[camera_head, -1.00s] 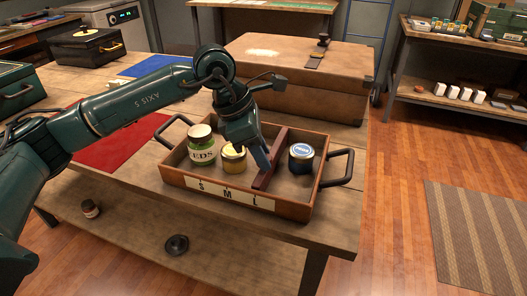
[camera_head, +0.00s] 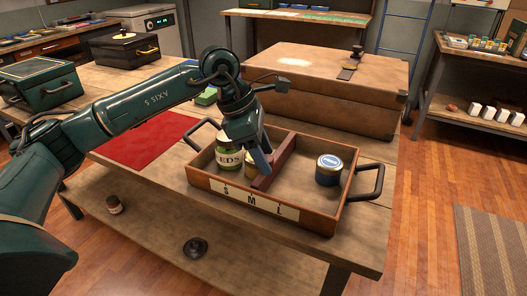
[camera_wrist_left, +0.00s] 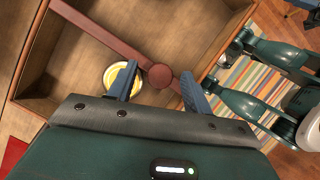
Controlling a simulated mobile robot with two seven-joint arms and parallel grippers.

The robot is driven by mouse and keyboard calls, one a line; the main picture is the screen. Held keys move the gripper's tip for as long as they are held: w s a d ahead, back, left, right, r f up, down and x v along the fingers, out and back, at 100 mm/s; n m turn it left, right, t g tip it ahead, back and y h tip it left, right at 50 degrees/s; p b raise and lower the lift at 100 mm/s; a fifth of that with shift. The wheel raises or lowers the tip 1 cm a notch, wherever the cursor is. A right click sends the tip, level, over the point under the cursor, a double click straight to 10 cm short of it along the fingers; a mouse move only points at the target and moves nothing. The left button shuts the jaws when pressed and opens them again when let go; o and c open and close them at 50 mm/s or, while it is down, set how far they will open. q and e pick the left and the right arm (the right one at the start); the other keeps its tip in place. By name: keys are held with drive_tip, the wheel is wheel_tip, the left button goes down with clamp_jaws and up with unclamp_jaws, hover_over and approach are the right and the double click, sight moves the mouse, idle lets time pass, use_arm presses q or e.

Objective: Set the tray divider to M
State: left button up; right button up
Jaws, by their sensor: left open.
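The wooden tray (camera_head: 318,221) has a white front strip lettered S, M, L (camera_head: 251,199). Its red-brown divider (camera_head: 280,158) stands crosswise, its front end by M. My left gripper (camera_head: 260,158) is over the divider's front part. In the left wrist view the open fingers (camera_wrist_left: 159,87) lie either side of the divider's round knob (camera_wrist_left: 160,76), with gaps visible. A green seeds jar (camera_head: 228,156) and a mostly hidden yellow-lidded jar (camera_wrist_left: 115,75) are left of the divider. A blue jar (camera_head: 328,170) is to its right. My right gripper does not show.
A large brown case (camera_head: 325,105) stands behind the tray. A red mat (camera_head: 150,139) lies to the left on the table (camera_head: 355,245). The tray's black handles (camera_head: 371,183) stick out at both ends.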

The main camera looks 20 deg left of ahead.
use_arm(q)
drive_tip(key=shift+r, duration=0.1)
drive_tip(key=p+v, duration=0.1)
drive_tip(key=v, duration=1.2)
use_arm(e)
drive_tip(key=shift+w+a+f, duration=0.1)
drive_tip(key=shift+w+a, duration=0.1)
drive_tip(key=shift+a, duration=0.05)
